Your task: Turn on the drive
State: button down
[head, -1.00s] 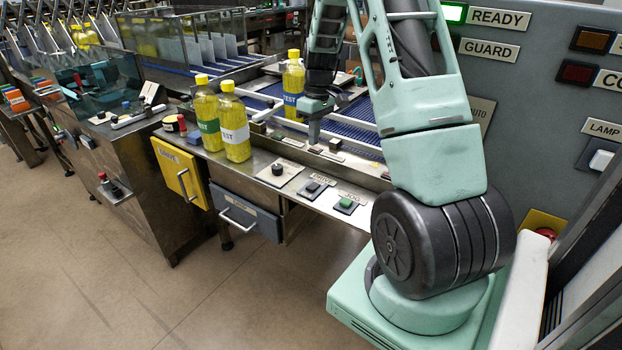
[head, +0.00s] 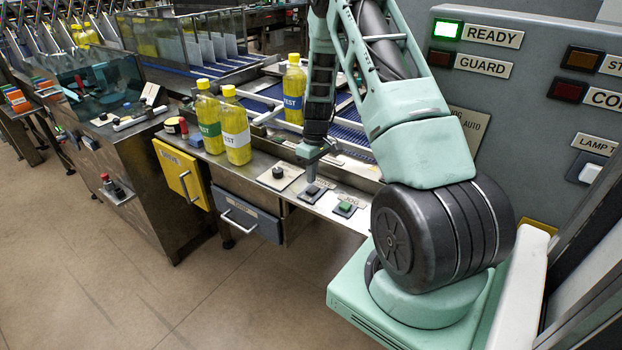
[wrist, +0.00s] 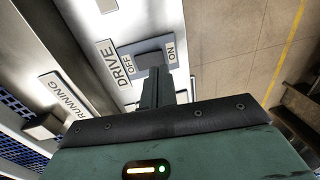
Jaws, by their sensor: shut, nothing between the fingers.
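The drive switch is a dark rocker on a plate on the steel front ledge (head: 312,190). In the wrist view the rocker (wrist: 148,60) sits between the words OFF and ON, beside a DRIVE label (wrist: 112,65). My gripper (head: 309,174) is shut and empty, pointing down just over the switch. In the wrist view its fingertips (wrist: 153,73) are at the rocker's edge and hide part of it. I cannot tell whether they touch it, or which way the rocker is tipped.
A green jog button (head: 345,207) is to the right of the switch and a black knob (head: 278,172) to the left. Yellow bottles (head: 237,130) stand further left. The READY lamp (head: 447,29) is lit green. The RUNNING label (wrist: 66,96) has a dark lamp (wrist: 45,127) near it.

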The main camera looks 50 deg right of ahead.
aim_at(310, 192)
jog(key=shift+a+f+p, duration=0.2)
jog(key=shift+f+p, duration=0.3)
jog(key=shift+f, duration=1.15)
jog(key=shift+a+f+b, duration=0.1)
jog(key=shift+f+b, duration=0.35)
jog(key=shift+b, duration=0.2)
jog(key=shift+r, duration=0.2)
